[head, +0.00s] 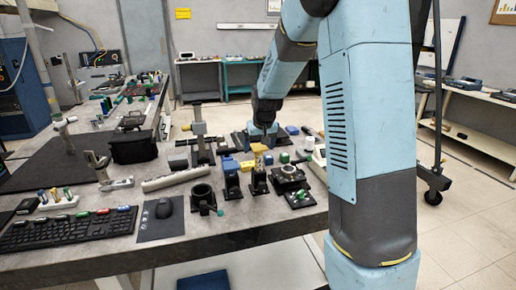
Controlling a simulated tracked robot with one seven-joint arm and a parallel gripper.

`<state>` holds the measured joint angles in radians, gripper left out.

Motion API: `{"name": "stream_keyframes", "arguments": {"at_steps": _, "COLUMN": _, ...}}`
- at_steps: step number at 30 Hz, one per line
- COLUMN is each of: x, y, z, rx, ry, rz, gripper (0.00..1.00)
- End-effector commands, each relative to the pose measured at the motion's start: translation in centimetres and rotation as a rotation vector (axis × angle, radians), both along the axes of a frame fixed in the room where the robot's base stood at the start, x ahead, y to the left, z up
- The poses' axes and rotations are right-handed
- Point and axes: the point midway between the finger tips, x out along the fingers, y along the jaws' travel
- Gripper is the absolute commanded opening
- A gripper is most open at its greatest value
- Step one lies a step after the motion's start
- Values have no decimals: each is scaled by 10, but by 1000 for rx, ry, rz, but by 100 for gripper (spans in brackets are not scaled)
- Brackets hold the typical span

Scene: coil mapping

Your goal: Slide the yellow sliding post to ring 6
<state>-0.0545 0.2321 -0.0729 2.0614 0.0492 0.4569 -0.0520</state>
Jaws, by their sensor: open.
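Small yellow pieces (258,149) show among black stands near the right part of the grey bench; I cannot tell which is the sliding post. My gripper (262,132) is at the end of my arm, low over the bench just behind these pieces. It is small and dark in this view; its jaws are open. I see nothing held in it. Whether the fingers touch anything is hidden. Ring numbers are too small to read, so I cannot pick out ring 6.
A blue-topped black stand (229,166), a black ring holder (203,195) and a dark fixture (289,174) crowd this area. A tall grey post (199,128) stands to the left. The front edge is mostly bare.

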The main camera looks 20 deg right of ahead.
Motion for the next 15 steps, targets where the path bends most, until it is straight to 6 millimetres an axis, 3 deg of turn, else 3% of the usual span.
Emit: {"name": "stream_keyframes", "arguments": {"at_steps": 15, "x": -36, "y": 0, "z": 89, "rx": 0, "ry": -5, "rz": 0, "gripper": 87}}
